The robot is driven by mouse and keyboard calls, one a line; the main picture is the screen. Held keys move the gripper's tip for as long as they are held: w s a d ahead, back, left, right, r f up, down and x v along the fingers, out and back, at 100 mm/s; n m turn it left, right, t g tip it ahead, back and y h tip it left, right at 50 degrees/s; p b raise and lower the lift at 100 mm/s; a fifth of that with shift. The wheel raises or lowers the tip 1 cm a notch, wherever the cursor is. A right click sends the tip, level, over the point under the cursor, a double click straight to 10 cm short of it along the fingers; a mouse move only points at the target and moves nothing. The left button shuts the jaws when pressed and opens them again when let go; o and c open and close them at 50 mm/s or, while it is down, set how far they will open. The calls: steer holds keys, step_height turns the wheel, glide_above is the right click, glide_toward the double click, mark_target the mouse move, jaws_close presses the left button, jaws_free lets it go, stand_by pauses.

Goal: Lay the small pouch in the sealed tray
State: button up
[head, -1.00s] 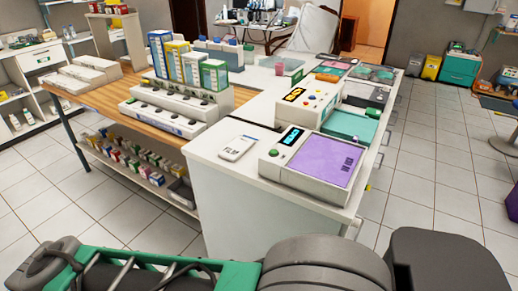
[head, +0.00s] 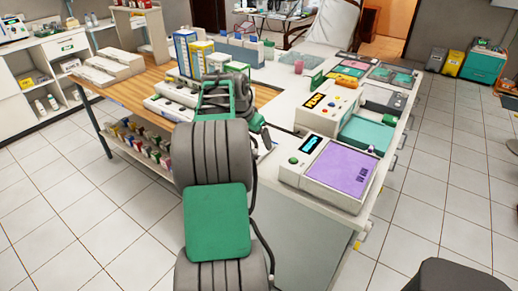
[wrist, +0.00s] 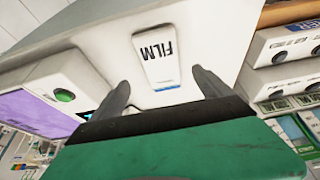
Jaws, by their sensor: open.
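The small pouch is a flat white packet marked FILM (wrist: 157,57), lying on the white counter. In the wrist view it sits between and beyond the two dark fingers of my gripper (wrist: 160,80). The fingers are apart, with nothing held between them. In the head view my arm hides most or all of the packet. I cannot tell which thing is the sealed tray.
A device with a purple panel (head: 345,168) stands right of the packet. Behind it is another device with a display (head: 327,108) and a teal panel (head: 366,133).

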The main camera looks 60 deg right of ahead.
mark_target(258, 150)
steer(key=x, duration=0.5)
steer(key=shift+w+d+f, duration=0.1)
steer(key=shift+f, duration=0.3)
steer(key=shift+r, duration=0.15)
steer(key=c, duration=1.7)
